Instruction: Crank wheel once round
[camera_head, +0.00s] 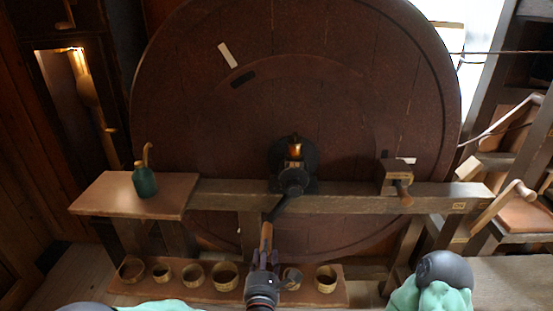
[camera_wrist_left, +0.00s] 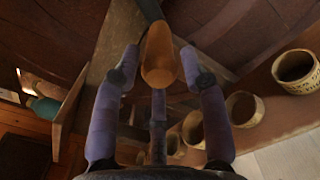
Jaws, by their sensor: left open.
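The large dark red-brown wheel (camera_head: 330,100) stands upright behind a wooden beam. Its dark crank arm (camera_head: 280,207) runs from the hub down and slightly left to a wooden handle (camera_head: 266,236). My left gripper (camera_head: 264,258) is just below the handle. In the left wrist view, the handle (camera_wrist_left: 159,58) appears between the spread fingers of the gripper (camera_wrist_left: 158,65), with gaps visible on both sides. The gripper is open; whether any finger touches the handle cannot be told. A white mark (camera_head: 227,55) and a black mark (camera_head: 243,78) are at the wheel's upper left. My right gripper is not in view.
The wooden beam (camera_head: 345,202) crosses before the wheel, with a wooden block (camera_head: 396,176) at right. A green bottle (camera_head: 144,181) stands on the left board (camera_head: 105,194). Several small round containers, including one at right (camera_head: 326,279), stand on a low shelf (camera_head: 200,291).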

